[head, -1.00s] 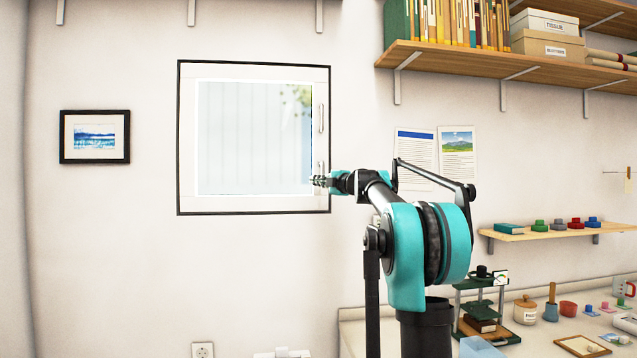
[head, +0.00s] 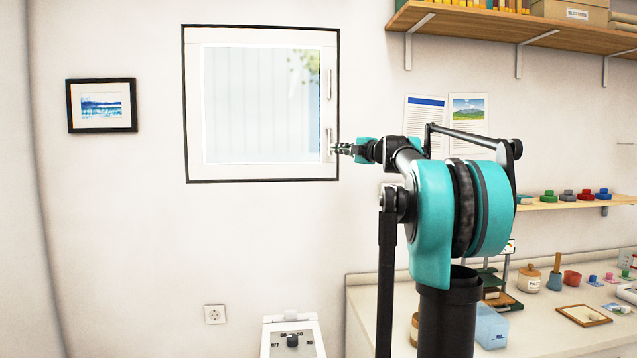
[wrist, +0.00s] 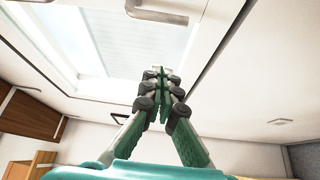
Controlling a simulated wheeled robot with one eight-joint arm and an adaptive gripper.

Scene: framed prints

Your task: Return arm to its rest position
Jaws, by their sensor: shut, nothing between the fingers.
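My gripper (head: 340,149) is at the end of my raised teal and black arm, by the right side of a white window (head: 262,105) with a black outer frame. In the wrist view its green fingers (wrist: 161,98) are closed together with nothing between them. A window handle (wrist: 158,10) shows just beyond the fingertips in that view. In the head view one handle (head: 329,84) is above the gripper and a second (head: 329,138) is close beside the fingertips. I cannot tell whether the gripper touches it.
A framed print (head: 102,105) hangs left of the window. A wooden shelf (head: 520,27) is at upper right, and a small shelf (head: 572,204) holds colored pieces. A counter (head: 540,320) with jars and tools is at lower right. A white appliance (head: 292,335) stands below the window.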

